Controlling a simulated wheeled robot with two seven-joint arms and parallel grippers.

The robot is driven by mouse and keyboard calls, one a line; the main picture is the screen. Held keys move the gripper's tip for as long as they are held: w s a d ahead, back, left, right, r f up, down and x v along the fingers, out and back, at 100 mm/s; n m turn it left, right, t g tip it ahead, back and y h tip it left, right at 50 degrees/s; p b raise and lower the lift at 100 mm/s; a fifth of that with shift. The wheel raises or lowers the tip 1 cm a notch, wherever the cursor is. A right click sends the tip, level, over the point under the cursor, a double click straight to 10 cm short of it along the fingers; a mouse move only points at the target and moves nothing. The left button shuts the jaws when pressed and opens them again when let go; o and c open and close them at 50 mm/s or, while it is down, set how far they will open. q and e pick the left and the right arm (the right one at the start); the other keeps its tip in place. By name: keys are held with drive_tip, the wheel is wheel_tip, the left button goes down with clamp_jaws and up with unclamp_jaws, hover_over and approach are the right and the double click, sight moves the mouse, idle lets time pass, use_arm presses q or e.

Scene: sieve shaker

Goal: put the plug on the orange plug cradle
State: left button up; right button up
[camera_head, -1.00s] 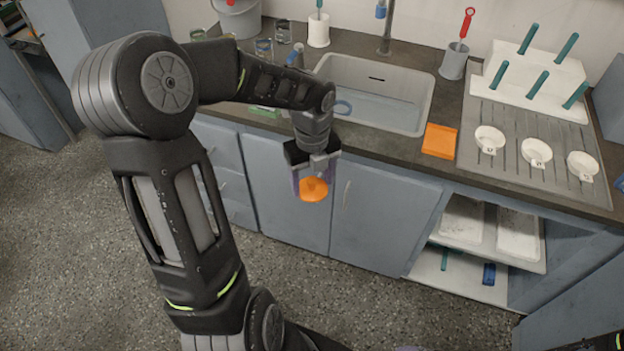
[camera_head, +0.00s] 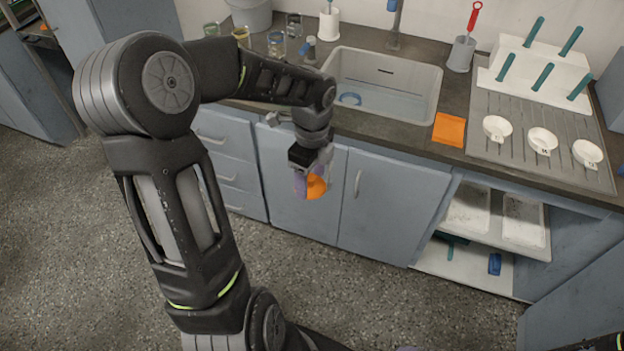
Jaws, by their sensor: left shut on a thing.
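The plug (camera_head: 317,187) is an orange round piece in the grip of my left gripper (camera_head: 307,182). The gripper points down, shut on the plug, in front of the blue cabinet doors and apart from the counter. The fingers hide part of the plug. The orange plug cradle (camera_head: 449,130) is a flat square on the counter between the sink and the ribbed drainboard. Its top looks bare. My right gripper is out of view.
The sink (camera_head: 383,92) has a blue ring (camera_head: 350,98) in it. Three white dishes, one of them here (camera_head: 497,128), sit on the drainboard (camera_head: 480,106). A grey holder (camera_head: 460,55) with a red-handled tool stands behind the cradle. Beakers stand left of the sink.

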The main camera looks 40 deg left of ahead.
sight(320, 179)
use_arm(q)
drive_tip(key=n, duration=0.4)
drive_tip(key=shift+w+a+r, duration=0.15)
drive_tip(key=shift+w+a, duration=0.1)
drive_tip(key=shift+w, duration=0.15)
drive_tip(key=n, duration=0.2)
drive_tip(key=w+n, duration=0.1)
drive_tip(key=n, duration=0.1)
drive_tip(key=w+d+n+b, duration=0.1)
drive_tip(key=n, duration=0.1)
drive_tip(key=shift+w, duration=0.15)
drive_tip(key=w+d+f+n+b, duration=0.1)
drive_tip(key=w+d+n+b, duration=0.1)
drive_tip(key=d, duration=0.5)
drive_tip(key=w+d+f+n+b, duration=0.1)
drive_tip(key=w+d+n+b, duration=0.1)
drive_tip(key=w+d+n, duration=0.2)
drive_tip(key=w+d, duration=0.2)
drive_tip(key=d, duration=0.2)
drive_tip(key=shift+w+f, duration=0.15)
drive_tip(key=shift+f, duration=0.15)
